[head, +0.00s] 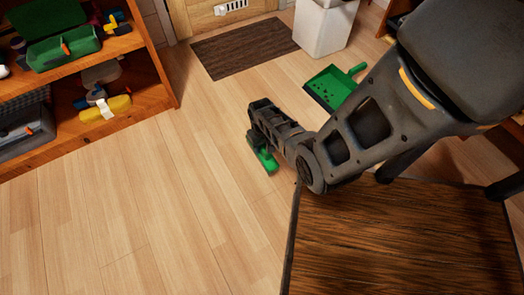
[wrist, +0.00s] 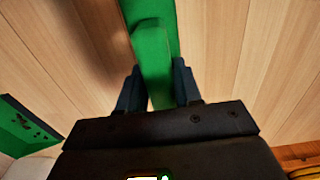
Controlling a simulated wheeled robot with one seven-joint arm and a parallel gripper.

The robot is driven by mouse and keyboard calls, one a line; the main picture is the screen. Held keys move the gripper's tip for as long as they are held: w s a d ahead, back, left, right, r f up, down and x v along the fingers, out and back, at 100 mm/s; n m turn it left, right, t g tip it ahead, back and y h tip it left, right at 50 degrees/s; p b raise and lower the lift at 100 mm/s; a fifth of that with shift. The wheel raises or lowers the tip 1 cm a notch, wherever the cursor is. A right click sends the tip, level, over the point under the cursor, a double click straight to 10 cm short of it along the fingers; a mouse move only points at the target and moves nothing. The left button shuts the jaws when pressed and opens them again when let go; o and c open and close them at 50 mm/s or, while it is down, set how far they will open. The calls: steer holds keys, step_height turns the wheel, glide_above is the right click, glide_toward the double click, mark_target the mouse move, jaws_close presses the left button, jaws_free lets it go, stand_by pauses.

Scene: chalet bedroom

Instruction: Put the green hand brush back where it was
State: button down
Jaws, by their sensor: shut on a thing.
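The green hand brush (head: 264,158) is held in my gripper (head: 258,143) above the wooden floor in the head view. In the wrist view the brush (wrist: 151,60) runs up from between the two dark fingers of my gripper (wrist: 157,90), which are shut on it. My gripper hides part of the brush in the head view, and its bristles are not clearly seen. A green dustpan (head: 332,86) with dark specks in it lies on the floor to the right of my gripper. The dustpan also shows at the left edge of the wrist view (wrist: 22,128).
A wooden shelf (head: 160,60) with a green tool caddy (head: 62,50) and a yellow item (head: 105,107) stands at the left. A brown mat (head: 243,48) and a white bin (head: 322,28) are at the back. A dark wooden surface (head: 400,240) fills the lower right. The floor at left is clear.

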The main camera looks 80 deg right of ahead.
step_height(320, 180, down, 4)
steer(key=shift+r+b, duration=0.25)
steer(key=shift+b, duration=0.8)
steer(key=shift+r, duration=0.1)
steer(key=c, duration=0.8)
jaws_free()
